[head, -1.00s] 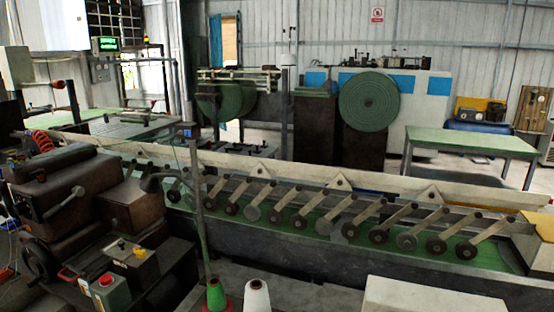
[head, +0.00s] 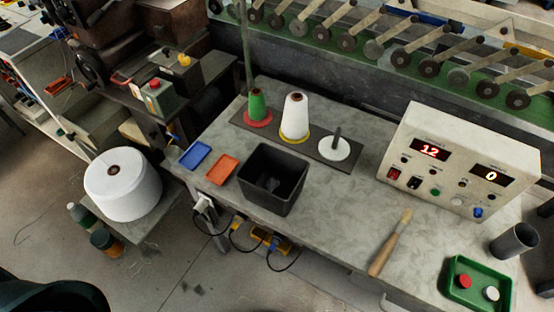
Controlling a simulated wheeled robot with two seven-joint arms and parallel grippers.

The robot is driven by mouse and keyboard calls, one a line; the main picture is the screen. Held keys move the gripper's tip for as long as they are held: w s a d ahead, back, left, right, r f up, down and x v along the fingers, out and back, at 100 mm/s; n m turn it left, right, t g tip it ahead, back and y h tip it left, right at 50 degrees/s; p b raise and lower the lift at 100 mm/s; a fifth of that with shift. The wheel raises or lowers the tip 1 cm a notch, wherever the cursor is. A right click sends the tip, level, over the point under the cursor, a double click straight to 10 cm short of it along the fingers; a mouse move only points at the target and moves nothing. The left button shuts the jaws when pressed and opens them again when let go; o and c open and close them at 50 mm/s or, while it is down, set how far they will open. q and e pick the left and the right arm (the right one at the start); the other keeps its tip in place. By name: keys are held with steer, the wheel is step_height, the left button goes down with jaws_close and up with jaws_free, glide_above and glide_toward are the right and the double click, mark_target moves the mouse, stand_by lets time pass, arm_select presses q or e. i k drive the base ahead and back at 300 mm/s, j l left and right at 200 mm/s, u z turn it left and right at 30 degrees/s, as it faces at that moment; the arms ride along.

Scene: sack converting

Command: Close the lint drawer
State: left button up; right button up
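No lint drawer can be made out for certain. A pale curved piece like a handle (head: 388,302) shows under the front edge of the grey workbench (head: 335,215), cut off by the bottom of the picture, so I cannot tell whether it belongs to a drawer or whether one stands open. Neither of my grippers is in view.
On the bench are a black bin (head: 272,180), blue tray (head: 195,155), orange tray (head: 222,169), green and white thread cones, a wooden-handled brush (head: 390,243), a control box (head: 458,160), a dark cup (head: 513,242) and a green tray (head: 478,284). Cables hang below.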

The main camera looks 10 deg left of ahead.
mark_target(95, 117)
steer(key=u, duration=1.75)
